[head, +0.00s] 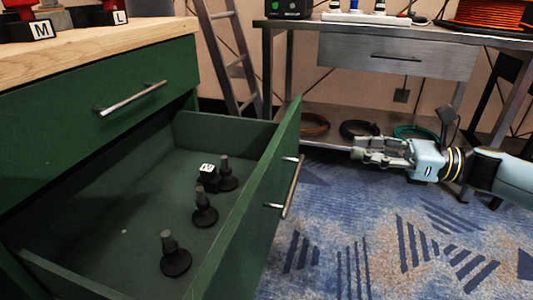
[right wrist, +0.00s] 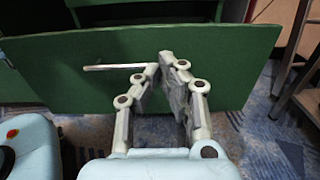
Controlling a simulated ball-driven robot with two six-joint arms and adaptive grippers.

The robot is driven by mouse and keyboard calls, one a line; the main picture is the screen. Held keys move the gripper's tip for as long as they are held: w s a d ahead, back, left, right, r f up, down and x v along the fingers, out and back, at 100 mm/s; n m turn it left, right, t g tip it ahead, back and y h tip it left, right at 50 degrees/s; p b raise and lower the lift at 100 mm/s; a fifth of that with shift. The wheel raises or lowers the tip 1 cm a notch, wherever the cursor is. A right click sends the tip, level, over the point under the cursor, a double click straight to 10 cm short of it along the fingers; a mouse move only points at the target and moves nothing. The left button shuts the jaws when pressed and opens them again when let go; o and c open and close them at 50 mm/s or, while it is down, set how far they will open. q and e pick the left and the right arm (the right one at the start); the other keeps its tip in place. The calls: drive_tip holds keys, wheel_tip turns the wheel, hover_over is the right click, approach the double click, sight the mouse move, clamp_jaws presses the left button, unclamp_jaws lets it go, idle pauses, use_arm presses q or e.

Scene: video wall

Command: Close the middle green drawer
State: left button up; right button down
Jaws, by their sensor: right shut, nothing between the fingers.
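The middle green drawer (head: 252,205) is pulled well out from the green cabinet (head: 60,117). Its front panel carries a silver bar handle (head: 290,187). Several dark upright pieces (head: 204,208) stand inside it. In the right wrist view the drawer front (right wrist: 60,65) spans the picture, with the handle (right wrist: 115,67) left of the fingers. My right gripper (head: 355,148) is shut and empty, to the right of the drawer front and handle in the head view. The right wrist view also shows its fingers (right wrist: 168,65) in front of the panel; contact is not visible. My left gripper is out of view.
Above is a closed green drawer with a handle (head: 130,98) under a wooden top (head: 90,50). A grey metal workbench (head: 420,57) stands behind, with a ladder (head: 232,60) beside it. The blue patterned carpet (head: 370,230) in front is clear.

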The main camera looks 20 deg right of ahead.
drive_tip(key=b, duration=0.2)
approach(282, 139)
drive_tip(key=b+x, duration=0.1)
drive_tip(key=x, duration=0.5)
drive_tip(key=shift+w+f, duration=0.15)
drive_tip(key=shift+w, duration=0.1)
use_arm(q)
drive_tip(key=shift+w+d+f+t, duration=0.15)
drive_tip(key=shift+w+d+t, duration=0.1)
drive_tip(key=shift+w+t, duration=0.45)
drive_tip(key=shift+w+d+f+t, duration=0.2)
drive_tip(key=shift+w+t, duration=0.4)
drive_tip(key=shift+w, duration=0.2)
use_arm(e)
drive_tip(key=shift+w+a, duration=0.3)
drive_tip(key=shift+a, duration=0.1)
